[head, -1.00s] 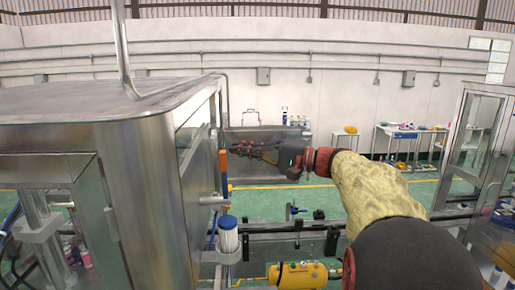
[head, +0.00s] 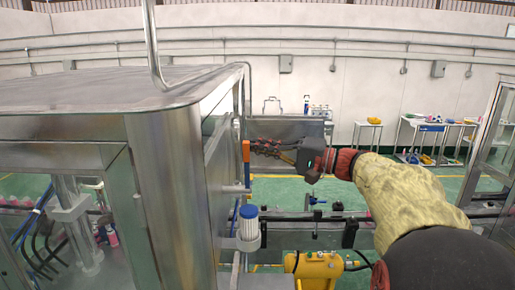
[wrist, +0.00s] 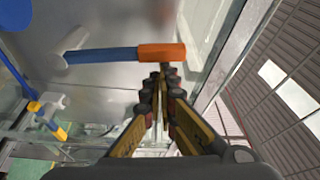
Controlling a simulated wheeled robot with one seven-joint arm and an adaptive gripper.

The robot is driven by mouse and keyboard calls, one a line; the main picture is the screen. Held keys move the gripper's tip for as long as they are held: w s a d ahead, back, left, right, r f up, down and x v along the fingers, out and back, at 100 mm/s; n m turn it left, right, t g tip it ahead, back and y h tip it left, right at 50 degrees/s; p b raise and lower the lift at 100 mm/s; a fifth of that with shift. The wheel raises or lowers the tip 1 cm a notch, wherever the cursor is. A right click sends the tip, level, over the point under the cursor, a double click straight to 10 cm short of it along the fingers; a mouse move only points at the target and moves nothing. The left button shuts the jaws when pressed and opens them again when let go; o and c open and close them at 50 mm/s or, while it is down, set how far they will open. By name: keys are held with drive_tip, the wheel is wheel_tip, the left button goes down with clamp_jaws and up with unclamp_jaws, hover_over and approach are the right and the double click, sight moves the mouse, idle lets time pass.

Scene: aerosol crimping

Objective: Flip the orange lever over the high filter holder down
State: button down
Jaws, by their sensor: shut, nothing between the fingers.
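The orange lever (head: 246,151) stands upright on the side of the steel machine, above the filter holder with a white filter and blue cap (head: 248,226). In the wrist view the orange lever end (wrist: 161,52) sits on a blue shaft (wrist: 105,55) that leads to a pale pivot. My gripper (head: 254,146) is shut and empty, its fingertips right by the orange end. In the wrist view its fingertips (wrist: 164,70) lie just below the orange end. I cannot tell whether they touch it.
The steel machine cabinet (head: 165,150) fills the left side. A yellow tank (head: 314,266) is below right of the filter. A second lever with a blue and yellow handle (wrist: 48,122) shows at the left of the wrist view.

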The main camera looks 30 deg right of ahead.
drive_tip(key=shift+s+f+b, duration=0.1)
drive_tip(key=shift+f+b, duration=0.05)
drive_tip(key=shift+b, duration=0.2)
drive_tip(key=s+a+f+n+y+b, duration=0.1)
drive_tip(key=s+a+f+n+b, duration=0.1)
drive_tip(key=b, duration=1.1)
drive_tip(key=s+a+f+n+y+b, duration=0.2)
drive_tip(key=n+b, duration=0.5)
drive_tip(key=b, duration=0.6)
drive_tip(key=s+a+f+n+y+b, duration=0.2)
drive_tip(key=s+f+n+b, duration=0.3)
drive_tip(key=b, duration=0.9)
drive_tip(key=shift+s+a+f+g, duration=0.3)
drive_tip(key=shift+s+a+f, duration=0.35)
drive_tip(key=shift+s, duration=0.2)
drive_tip(key=shift+f, duration=0.1)
